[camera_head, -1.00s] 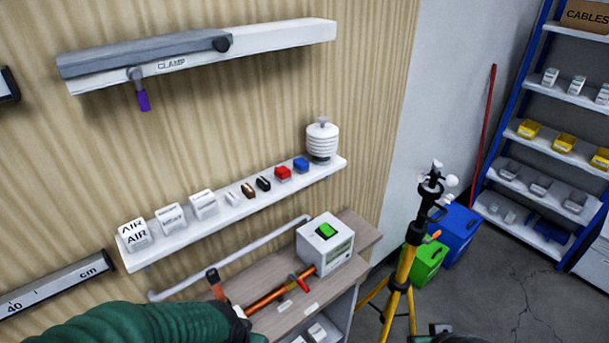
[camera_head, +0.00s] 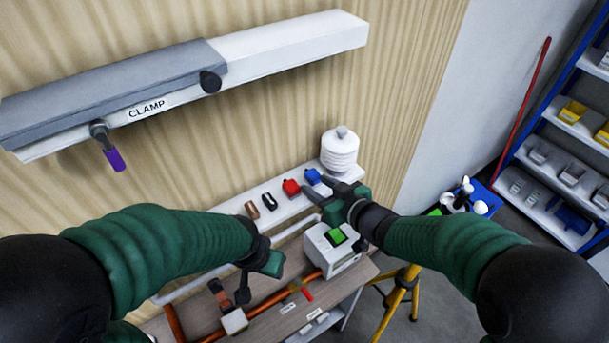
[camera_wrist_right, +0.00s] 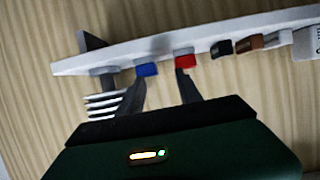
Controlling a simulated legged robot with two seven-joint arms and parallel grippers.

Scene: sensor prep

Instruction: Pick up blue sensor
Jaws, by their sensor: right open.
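The blue sensor (camera_head: 312,176) is a small block on the white wall shelf (camera_head: 287,212), between a red block (camera_head: 291,188) and a white ribbed shield (camera_head: 340,152). My right gripper (camera_head: 314,186) is open and empty, its fingers reaching toward the shelf beside the blue and red blocks. In the right wrist view the blue sensor (camera_wrist_right: 147,70) lies just beyond the left fingertip, and the red block (camera_wrist_right: 186,61) just beyond the right one; contact cannot be told. My left gripper (camera_head: 266,262) is over the bench; its fingers are not clear.
Black and brown blocks (camera_head: 252,210) sit left on the shelf. Below are a white box with a green top (camera_head: 336,236) and a bench (camera_head: 350,280) with an orange bar. A clamp rail (camera_head: 200,85) is above. A yellow tripod (camera_head: 398,297) stands right.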

